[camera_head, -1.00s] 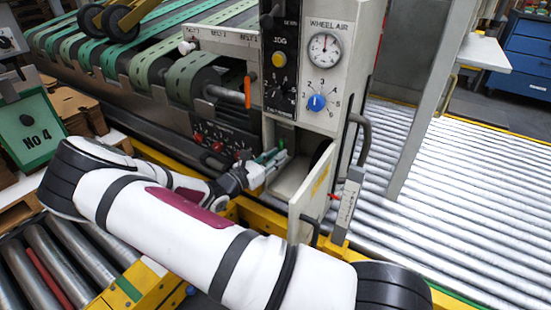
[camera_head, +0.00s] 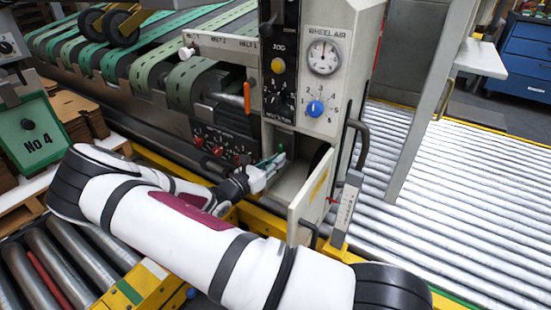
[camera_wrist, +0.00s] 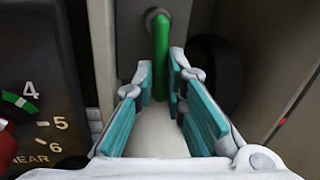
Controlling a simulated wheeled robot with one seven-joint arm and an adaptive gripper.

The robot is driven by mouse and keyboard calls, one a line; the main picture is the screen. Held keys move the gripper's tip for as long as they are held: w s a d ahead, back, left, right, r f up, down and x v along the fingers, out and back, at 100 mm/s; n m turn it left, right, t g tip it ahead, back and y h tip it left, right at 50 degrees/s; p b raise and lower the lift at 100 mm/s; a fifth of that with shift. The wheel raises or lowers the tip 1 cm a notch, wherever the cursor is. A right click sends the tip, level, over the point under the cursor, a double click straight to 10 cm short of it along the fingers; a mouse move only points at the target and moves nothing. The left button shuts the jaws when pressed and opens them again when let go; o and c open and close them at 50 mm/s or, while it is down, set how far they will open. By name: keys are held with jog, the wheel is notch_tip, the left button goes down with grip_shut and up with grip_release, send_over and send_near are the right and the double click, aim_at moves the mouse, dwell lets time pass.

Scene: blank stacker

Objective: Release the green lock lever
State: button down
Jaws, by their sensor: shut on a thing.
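The green lock lever (camera_wrist: 160,52) is a rounded green bar in the wrist view, running down from a round grey pivot on a grey wall. Its lower end lies between the fingertips of my gripper (camera_wrist: 160,82), which has teal pads and is shut on it. In the head view, my gripper (camera_head: 264,174) is at the opening of a cabinet compartment, and only a small green tip of the lever (camera_head: 281,149) shows above the fingers.
The cabinet door (camera_head: 309,205) stands open just right of my gripper. A control panel with red knobs (camera_head: 218,150) is close on the left; its numbered dial (camera_wrist: 35,125) fills the left of the wrist view. A dark round opening (camera_wrist: 215,72) lies right of the lever.

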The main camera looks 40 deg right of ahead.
jog(key=n+p, duration=0.1)
jog(key=s+n+p, duration=0.1)
jog(key=n+p, duration=0.1)
jog(key=shift+s+d+r+h, duration=0.1)
jog(key=shift+d+r+h, duration=0.1)
jog(key=shift+h, duration=0.1)
jog(key=n+p, duration=0.1)
jog(key=n, duration=0.1)
jog(key=s+n+t+p, duration=0.1)
jog(key=n, duration=0.1)
jog(key=shift+d+r, duration=0.2)
jog(key=shift+s+d+r+n+t+h+p, duration=0.1)
jog(key=shift+s+r+n+t+p, duration=0.15)
jog(key=shift+n+p, duration=0.6)
jog(key=shift+s+d+r+n+t+h+p, duration=0.1)
jog(key=shift+s+r+n+t+p, duration=0.2)
jog(key=shift+n, duration=1.2)
jog(key=shift+s+r+n+t+h+p, duration=0.15)
jog(key=shift+n+t+p, duration=0.25)
jog(key=shift+n, duration=1.05)
jog(key=c, duration=1.9)
grip_release()
jog(key=shift+a, duration=0.1)
